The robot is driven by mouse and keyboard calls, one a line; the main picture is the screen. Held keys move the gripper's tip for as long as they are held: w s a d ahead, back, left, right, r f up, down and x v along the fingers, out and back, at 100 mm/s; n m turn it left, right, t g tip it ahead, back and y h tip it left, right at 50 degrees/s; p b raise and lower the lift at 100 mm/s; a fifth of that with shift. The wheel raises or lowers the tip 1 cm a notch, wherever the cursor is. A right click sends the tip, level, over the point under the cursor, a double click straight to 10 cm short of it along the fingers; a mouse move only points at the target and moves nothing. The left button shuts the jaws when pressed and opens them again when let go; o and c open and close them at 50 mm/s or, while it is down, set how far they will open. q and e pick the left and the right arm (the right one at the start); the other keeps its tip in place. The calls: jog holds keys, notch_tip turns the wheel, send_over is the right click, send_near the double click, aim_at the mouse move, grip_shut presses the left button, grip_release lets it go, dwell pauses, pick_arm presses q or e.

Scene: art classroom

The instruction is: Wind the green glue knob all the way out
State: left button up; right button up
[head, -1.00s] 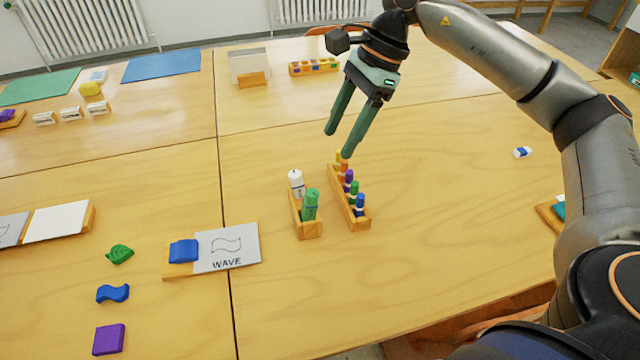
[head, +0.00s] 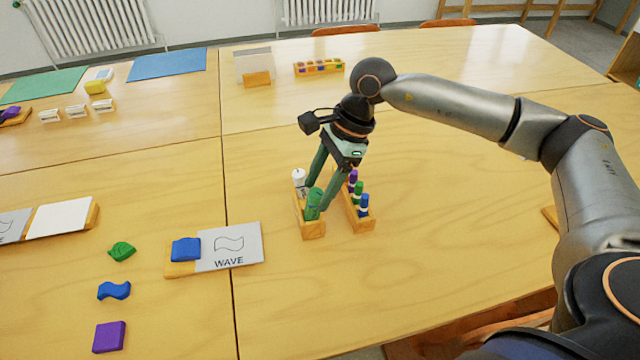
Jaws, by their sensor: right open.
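The green glue stick (head: 313,204) stands upright in the front slot of a small wooden holder (head: 312,231). A white glue stick (head: 299,179) stands behind it in the same holder. My right gripper (head: 317,196) is open and points down at the green glue stick. One finger is behind the stick and the other is at its right side; I cannot tell whether they touch it. The fingers hide part of its top, and the knob cannot be made out. My left gripper is not in view.
A wooden rack (head: 361,222) of colored markers stands close on the right of the holder, partly behind my gripper. A WAVE card (head: 230,246) with a blue piece (head: 185,249) lies to the left. The table on the right is mostly clear.

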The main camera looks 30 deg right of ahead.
jog(key=shift+c, duration=0.2)
grip_shut()
dwell(0.4)
